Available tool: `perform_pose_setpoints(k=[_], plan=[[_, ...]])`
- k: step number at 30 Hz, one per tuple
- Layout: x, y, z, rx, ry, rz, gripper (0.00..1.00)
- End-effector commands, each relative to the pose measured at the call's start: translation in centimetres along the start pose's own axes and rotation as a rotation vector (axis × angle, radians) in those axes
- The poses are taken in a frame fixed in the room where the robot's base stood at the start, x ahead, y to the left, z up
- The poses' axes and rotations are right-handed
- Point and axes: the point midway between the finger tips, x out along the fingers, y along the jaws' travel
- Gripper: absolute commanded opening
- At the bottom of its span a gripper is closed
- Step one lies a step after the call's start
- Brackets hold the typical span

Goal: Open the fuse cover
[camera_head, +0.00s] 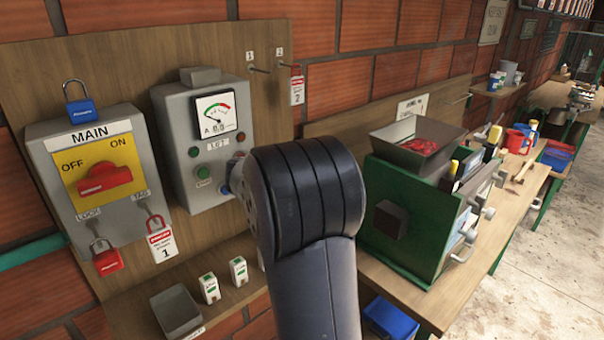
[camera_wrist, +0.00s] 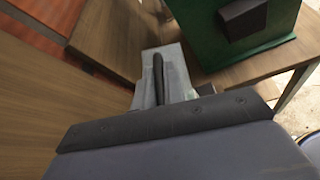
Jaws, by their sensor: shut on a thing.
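My gripper (camera_wrist: 163,98) shows in the wrist view beyond the dark edge of my wrist. It is shut on a grey piece (camera_wrist: 172,60) with a dark upright bar, which looks like the fuse cover, though its outline is partly hidden. In the head view, my dark arm and wrist hide the gripper and the cover, to the right of the grey LIFT box (camera_head: 175,140). I cannot tell how far the cover is open.
The MAIN switch box (camera_head: 122,150) with a red knob is at left. White-and-green fuses (camera_head: 210,288) and a grey tray (camera_head: 176,312) stand on the shelf below. A green machine (camera_head: 398,215) stands close on the right, also in the wrist view (camera_wrist: 215,70).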

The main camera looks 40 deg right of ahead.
Motion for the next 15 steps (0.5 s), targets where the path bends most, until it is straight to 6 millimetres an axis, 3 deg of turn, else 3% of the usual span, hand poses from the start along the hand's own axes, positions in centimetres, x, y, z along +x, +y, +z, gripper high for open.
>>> perform_pose_setpoints(k=[3, 4, 7, 15], plan=[[-0.02, 0.11, -0.27, -0.004, 0.005, 0.005, 0.00], [-0.02, 0.11, -0.28, -0.004, 0.006, 0.005, 0.12], [-0.01, 0.08, -0.25, -0.003, 0.005, 0.004, 0.20], [-0.25, 0.04, -0.15, -0.001, 0.002, 0.003, 0.20]])
